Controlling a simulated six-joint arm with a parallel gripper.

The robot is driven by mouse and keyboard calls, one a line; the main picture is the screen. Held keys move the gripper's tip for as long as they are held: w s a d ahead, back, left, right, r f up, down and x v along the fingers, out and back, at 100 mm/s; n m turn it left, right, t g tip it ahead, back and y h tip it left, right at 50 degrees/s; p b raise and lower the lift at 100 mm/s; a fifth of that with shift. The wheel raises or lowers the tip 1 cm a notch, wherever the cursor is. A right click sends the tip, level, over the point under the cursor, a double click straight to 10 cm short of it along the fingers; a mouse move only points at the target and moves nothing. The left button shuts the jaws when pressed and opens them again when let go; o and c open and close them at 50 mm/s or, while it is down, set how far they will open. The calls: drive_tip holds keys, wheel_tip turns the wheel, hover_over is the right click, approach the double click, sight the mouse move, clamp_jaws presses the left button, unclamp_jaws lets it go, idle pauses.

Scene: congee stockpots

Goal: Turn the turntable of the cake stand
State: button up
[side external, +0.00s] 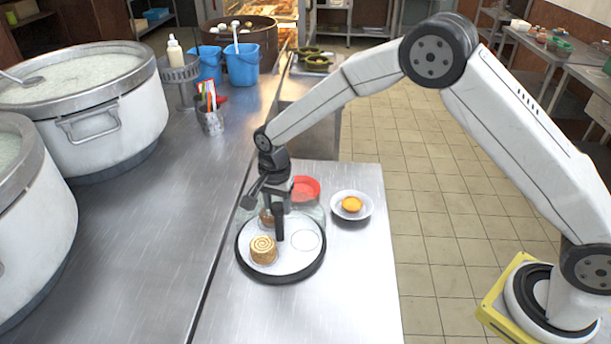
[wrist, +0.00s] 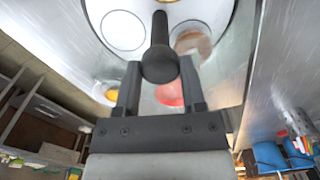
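The cake stand's round white turntable (side external: 285,262) has a dark rim and sits on the metal counter; it also shows in the wrist view (wrist: 187,10). A rolled cake with a swirl top (side external: 263,249) stands on its front left. A brown item (side external: 267,217) sits at its back, partly hidden by my gripper. An outlined empty circle (side external: 306,240) marks its right side. A dark post with a round knob (wrist: 160,64) rises from the stand. My gripper (wrist: 160,70) has its fingers on either side of the knob, apparently touching it.
A white plate with a yellow tart (side external: 352,205) is right of the stand, and a red dish (side external: 305,188) is behind it. Clear glass stands near the red dish. Large stockpots (side external: 105,110) fill the left. Counter in front of the stand is clear.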

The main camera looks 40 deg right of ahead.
clamp_jaws()
drive_tip(key=shift+m, duration=9.6)
